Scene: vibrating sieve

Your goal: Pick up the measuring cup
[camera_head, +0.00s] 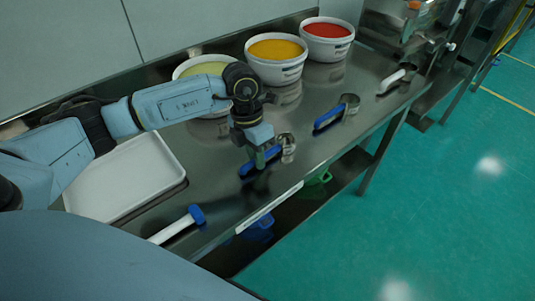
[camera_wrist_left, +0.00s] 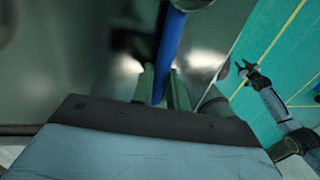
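A metal measuring cup (camera_head: 287,143) with a blue handle (camera_head: 246,170) lies on the steel table. My left gripper (camera_head: 262,160) points down at this handle. In the left wrist view the blue handle (camera_wrist_left: 171,42) runs between its two fingers (camera_wrist_left: 163,88). Whether the fingers press on it I cannot tell. The cup's bowl is mostly cut off at the top of that view. My right gripper (camera_wrist_left: 247,68) shows at the right of the wrist view, fingers spread and empty, over the green floor.
Another blue-handled cup (camera_head: 350,103) and a white-handled one (camera_head: 393,80) lie farther right. Buckets with yellow (camera_head: 276,50) and red (camera_head: 326,31) contents stand behind. A white tray (camera_head: 125,180) is at left. A blue-and-white tool (camera_head: 178,226) lies near the front edge.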

